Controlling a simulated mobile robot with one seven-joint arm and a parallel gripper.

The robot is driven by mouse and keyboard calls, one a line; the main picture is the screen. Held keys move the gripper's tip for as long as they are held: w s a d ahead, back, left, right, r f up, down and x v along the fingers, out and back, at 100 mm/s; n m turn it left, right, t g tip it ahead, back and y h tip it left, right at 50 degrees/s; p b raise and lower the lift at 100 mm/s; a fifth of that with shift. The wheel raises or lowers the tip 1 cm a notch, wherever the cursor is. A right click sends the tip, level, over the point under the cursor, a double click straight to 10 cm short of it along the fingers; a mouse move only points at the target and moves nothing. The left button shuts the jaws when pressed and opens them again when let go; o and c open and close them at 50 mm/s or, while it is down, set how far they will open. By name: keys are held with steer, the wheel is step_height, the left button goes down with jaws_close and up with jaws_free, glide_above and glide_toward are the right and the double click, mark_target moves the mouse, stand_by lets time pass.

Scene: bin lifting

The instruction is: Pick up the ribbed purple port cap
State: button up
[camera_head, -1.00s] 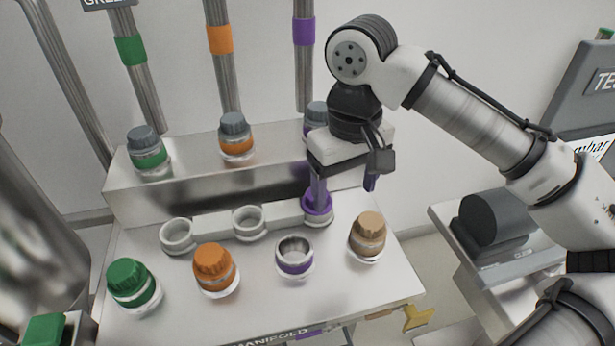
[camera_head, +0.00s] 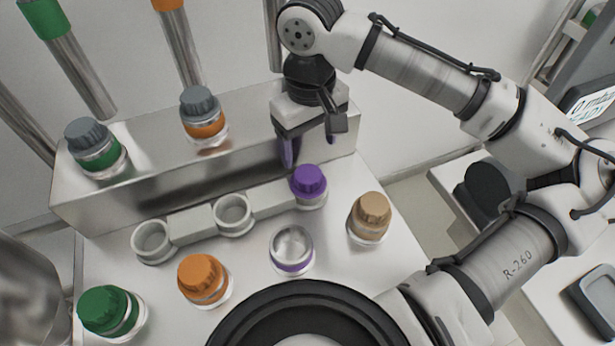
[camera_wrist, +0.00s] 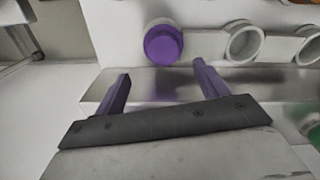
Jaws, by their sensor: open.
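The ribbed purple port cap (camera_head: 309,181) sits upright in the right-hand cup of a white three-cup holder (camera_head: 190,224). In the wrist view the purple cap (camera_wrist: 163,45) lies just beyond the fingertips, roughly centred between them. My gripper (camera_head: 308,150) is open, its purple fingers apart and empty. In the head view it is above and behind the cap, near the metal step; the fingers appear clear of the cap. The two fingers also show in the wrist view (camera_wrist: 162,72). An uncapped port with a purple ring (camera_head: 291,250) stands in front of the holder.
Other capped ports stand close by: tan (camera_head: 369,218), orange (camera_head: 203,279) and green (camera_head: 111,311). The other two cups are empty. Grey-capped jars (camera_head: 203,116) stand on the metal step (camera_head: 150,185) behind. The wall rises behind the step.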

mark_target(308, 173)
steer(key=f, duration=0.5)
steer(key=f+p, duration=0.1)
steer(key=f, duration=0.1)
steer(key=shift+s+a+f, duration=0.15)
steer(key=shift+s+a, duration=0.05)
steer(key=shift+s, duration=0.15)
steer(key=shift+c, duration=0.2)
steer(key=c, duration=1.2)
